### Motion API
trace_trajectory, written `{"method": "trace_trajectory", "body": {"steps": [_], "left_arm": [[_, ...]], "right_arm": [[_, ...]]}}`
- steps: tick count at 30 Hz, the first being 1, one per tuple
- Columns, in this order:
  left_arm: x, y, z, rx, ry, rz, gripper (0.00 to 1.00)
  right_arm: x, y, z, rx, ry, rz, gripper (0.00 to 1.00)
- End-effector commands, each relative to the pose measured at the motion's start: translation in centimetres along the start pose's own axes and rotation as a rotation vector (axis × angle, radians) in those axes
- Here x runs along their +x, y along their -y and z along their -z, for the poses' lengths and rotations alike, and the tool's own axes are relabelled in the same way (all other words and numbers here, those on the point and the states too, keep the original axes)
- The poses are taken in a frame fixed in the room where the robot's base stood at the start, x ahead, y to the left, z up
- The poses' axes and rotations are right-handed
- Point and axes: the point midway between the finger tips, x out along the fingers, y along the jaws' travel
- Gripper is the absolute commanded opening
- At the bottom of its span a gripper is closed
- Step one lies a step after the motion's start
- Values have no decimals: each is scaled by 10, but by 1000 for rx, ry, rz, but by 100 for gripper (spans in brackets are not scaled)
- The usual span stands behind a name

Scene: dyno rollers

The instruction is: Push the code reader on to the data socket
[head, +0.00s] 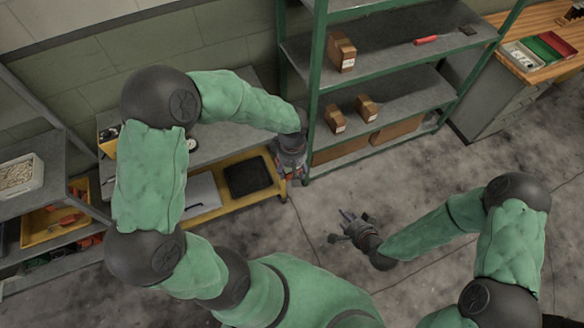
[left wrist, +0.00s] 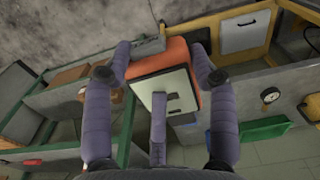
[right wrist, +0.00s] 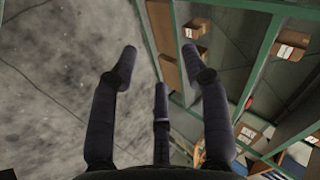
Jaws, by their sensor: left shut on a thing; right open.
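The code reader appears to be the orange-red block with a pale grey face (left wrist: 178,53) in the left wrist view. My left gripper (left wrist: 160,60) has its fingers on both sides of it and holds it. In the head view my left gripper (head: 290,165) is beside the left post of the green shelf rack, at the right end of the yellow-edged bench, and the reader is mostly hidden. I cannot make out the data socket. My right gripper (head: 352,222) is open and empty above the floor; its spread fingers show in the right wrist view (right wrist: 165,60).
The green rack (head: 312,90) holds several brown boxes and stands right against my left gripper. A lower yellow shelf (head: 205,208) carries a black tray (head: 247,175). A round gauge (left wrist: 270,95) shows in the left wrist view. The floor (head: 300,240) around my right gripper is clear.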

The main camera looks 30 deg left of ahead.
Motion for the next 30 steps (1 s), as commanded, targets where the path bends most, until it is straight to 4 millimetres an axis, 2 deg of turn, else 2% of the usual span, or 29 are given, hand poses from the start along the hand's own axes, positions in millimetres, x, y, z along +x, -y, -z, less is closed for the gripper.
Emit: {"method": "trace_trajectory", "body": {"steps": [8,15,18,24,30], "left_arm": [[0,0,0,0,0,-1,24],[0,0,0,0,0,-1,24],[0,0,0,0,0,-1,24],[0,0,0,0,0,-1,24],[0,0,0,0,0,-1,24]], "right_arm": [[-3,72,-12,105,-89,298,47],[-26,125,-38,228,-83,572,47],[-37,140,-48,274,-65,664,47],[-52,156,-61,331,-32,771,47],[-51,164,-63,342,-23,795,47]]}}
